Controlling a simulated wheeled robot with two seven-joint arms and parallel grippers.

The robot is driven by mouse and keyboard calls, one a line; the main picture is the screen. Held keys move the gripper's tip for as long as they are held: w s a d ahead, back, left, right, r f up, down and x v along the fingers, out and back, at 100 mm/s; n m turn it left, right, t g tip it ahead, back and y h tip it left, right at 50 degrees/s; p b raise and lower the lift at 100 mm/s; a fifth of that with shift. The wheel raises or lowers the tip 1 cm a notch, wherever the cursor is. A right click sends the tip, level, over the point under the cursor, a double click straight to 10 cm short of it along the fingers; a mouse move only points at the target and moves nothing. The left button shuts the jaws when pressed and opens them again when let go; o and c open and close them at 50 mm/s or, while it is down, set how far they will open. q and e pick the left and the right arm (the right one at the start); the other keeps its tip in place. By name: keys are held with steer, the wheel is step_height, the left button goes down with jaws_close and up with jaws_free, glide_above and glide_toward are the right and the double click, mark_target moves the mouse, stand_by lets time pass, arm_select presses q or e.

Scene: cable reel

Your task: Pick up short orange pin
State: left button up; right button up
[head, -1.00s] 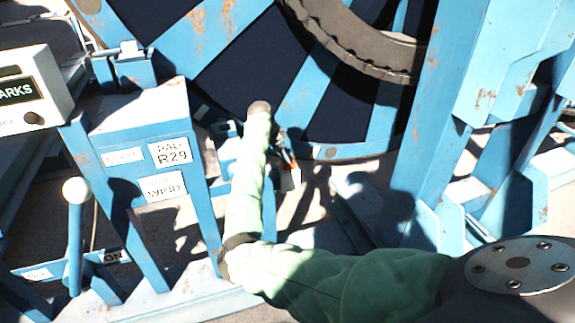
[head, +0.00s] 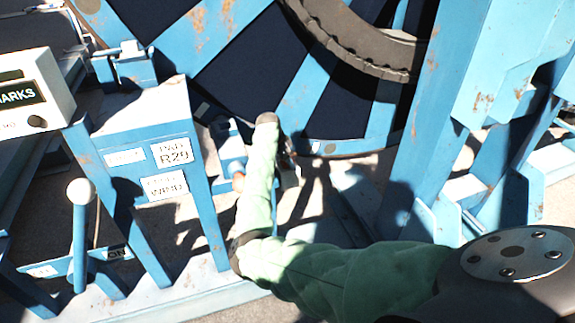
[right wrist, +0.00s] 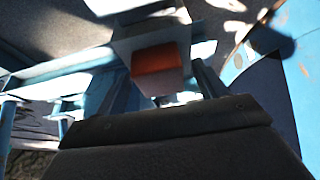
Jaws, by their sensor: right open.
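In the right wrist view a short orange block-like end (right wrist: 158,66), which looks like the orange pin, sits under a grey-blue bracket (right wrist: 150,30). My right gripper (right wrist: 160,90) is open, its dark fingers on either side below the orange end. I cannot tell whether they touch it. In the head view my green-sleeved right arm reaches up to the reel's lower edge, and its gripper is mostly hidden behind the forearm. My left gripper is out of view.
The large blue and dark reel (head: 235,75) stands behind my arm. A blue stand (head: 150,110) with an R29 label is to the left, with a white-knobbed lever (head: 80,192) beside it. A blue upright (head: 437,110) stands to the right. Shadowed floor lies between.

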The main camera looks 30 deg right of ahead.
steer(key=c, duration=1.4)
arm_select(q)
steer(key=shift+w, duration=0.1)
arm_select(e)
steer(key=shift+w, duration=0.1)
